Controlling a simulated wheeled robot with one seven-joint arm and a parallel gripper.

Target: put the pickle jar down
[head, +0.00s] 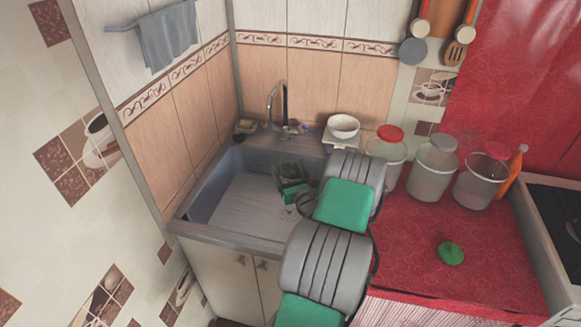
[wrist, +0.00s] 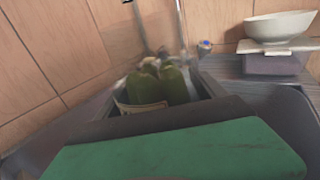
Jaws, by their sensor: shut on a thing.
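The pickle jar (head: 291,170) is a small clear jar with dark green pickles, over the basin of the grey sink (head: 208,190). In the wrist view the pickle jar (wrist: 172,88) looks upright and without a lid, with a pale label low on its side. My gripper (head: 292,184) is shut on the jar. My own green and grey housing hides the jar's lower part and the fingertips. I cannot tell whether the jar touches the sink floor.
A faucet (head: 284,105) stands behind the basin. A white bowl (head: 343,125) sits on the sink's back right. Several clear canisters stand on the red counter (head: 410,235), where a green lid (head: 451,253) lies. The basin's left side is clear.

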